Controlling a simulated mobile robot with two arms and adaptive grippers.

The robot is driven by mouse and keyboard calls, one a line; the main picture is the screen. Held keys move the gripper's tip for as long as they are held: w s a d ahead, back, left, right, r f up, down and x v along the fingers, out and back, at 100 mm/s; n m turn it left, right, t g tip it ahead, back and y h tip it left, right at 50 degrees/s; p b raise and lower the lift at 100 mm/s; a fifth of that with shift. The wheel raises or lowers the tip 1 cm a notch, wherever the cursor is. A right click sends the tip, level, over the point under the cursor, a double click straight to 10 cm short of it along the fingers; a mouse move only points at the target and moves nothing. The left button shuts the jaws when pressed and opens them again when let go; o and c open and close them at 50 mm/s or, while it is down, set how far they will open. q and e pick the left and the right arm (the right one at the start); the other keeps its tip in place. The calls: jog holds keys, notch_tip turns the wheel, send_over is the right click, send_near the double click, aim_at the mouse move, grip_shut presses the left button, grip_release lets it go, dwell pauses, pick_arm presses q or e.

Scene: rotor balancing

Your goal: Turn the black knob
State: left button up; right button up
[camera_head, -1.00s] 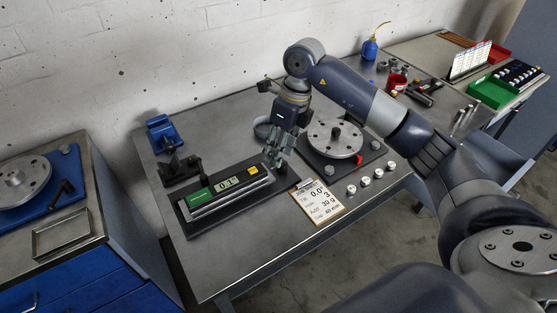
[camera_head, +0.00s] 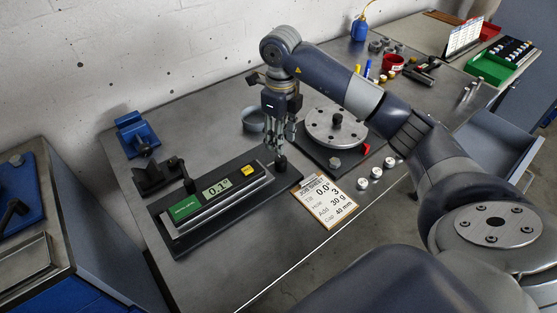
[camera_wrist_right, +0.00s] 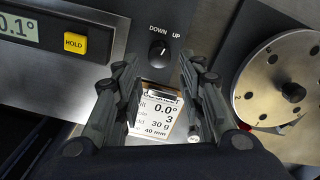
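The black knob (camera_wrist_right: 159,50) sits on a dark plate between the labels DOWN and UP, with a white pointer line on it. In the head view the knob (camera_head: 281,164) stands at the right end of the level's base, just below my right gripper (camera_head: 278,147). In the right wrist view my right gripper (camera_wrist_right: 159,72) has its fingers spread apart, with nothing between them. The knob shows just beyond the fingertips, midway between them. The digital level (camera_head: 218,200) reads 0.1°. My left gripper is not in view.
The rotor disc (camera_head: 336,128) stands close right of my gripper. A job sheet clipboard (camera_head: 325,198) lies in front, showing tilt 0.0°. Several small weights (camera_head: 376,172) stand to its right. A grey ring (camera_head: 254,119) is behind the gripper. The front left tabletop is clear.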

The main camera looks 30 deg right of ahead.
aim_at(281, 159)
notch_tip(281, 159, down, 9)
jog(key=shift+s+p, duration=0.1)
jog(key=shift+p, duration=0.55)
jog(key=shift+c, duration=0.5)
jog(key=c, duration=0.7)
jog(key=shift+d+f+n+b, duration=0.15)
jog(key=shift+n+b, duration=0.35)
jog(key=shift+b, duration=0.25)
jog(key=shift+n, duration=0.3)
jog(key=shift+r, duration=0.2)
